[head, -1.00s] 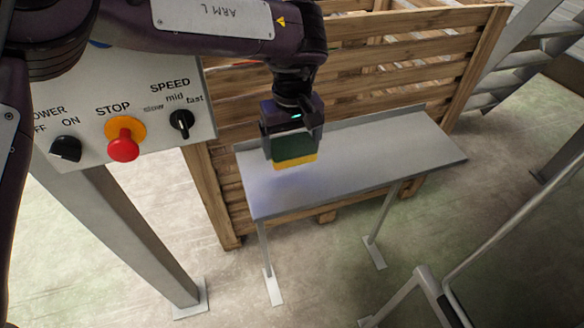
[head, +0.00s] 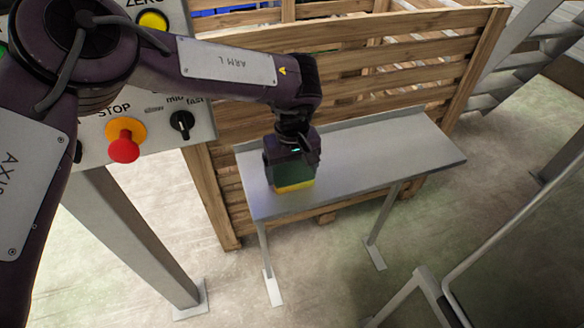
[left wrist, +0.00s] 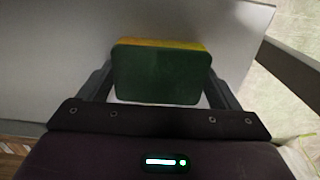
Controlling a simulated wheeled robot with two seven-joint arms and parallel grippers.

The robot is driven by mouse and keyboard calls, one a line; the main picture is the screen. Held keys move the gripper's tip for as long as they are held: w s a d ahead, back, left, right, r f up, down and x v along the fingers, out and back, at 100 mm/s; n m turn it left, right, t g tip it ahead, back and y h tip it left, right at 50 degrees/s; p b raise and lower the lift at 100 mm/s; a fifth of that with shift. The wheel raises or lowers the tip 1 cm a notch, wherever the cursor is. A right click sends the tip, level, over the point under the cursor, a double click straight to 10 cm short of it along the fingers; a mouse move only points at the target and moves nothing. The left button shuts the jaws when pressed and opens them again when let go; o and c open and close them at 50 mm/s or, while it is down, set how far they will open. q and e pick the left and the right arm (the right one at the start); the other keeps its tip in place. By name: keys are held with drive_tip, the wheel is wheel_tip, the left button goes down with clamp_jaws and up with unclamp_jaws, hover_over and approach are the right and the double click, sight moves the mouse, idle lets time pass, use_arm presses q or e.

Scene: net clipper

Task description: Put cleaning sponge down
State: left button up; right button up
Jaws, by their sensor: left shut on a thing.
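The cleaning sponge (head: 294,186) is a block with a dark green side and a yellow side. My left gripper (head: 292,172) is shut on it and points down at the grey metal shelf table (head: 375,165). The sponge is low over the left part of the tabletop; whether it touches the surface I cannot tell. In the left wrist view the sponge (left wrist: 160,74) sits between the two fingers, green face toward the camera, yellow along the far edge. My right gripper is not in view.
A wooden slatted crate (head: 370,70) stands behind the table. A control panel with a red stop button (head: 124,148) and knobs is at the left on a grey post (head: 130,235). A metal frame (head: 490,260) is at the lower right. The tabletop's right part is clear.

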sight(292, 172)
use_arm(q)
drive_tip(key=o, duration=0.9)
drive_tip(key=shift+c, duration=0.2)
wheel_tip(292, 172, up, 12)
drive_tip(key=shift+r, duration=0.15)
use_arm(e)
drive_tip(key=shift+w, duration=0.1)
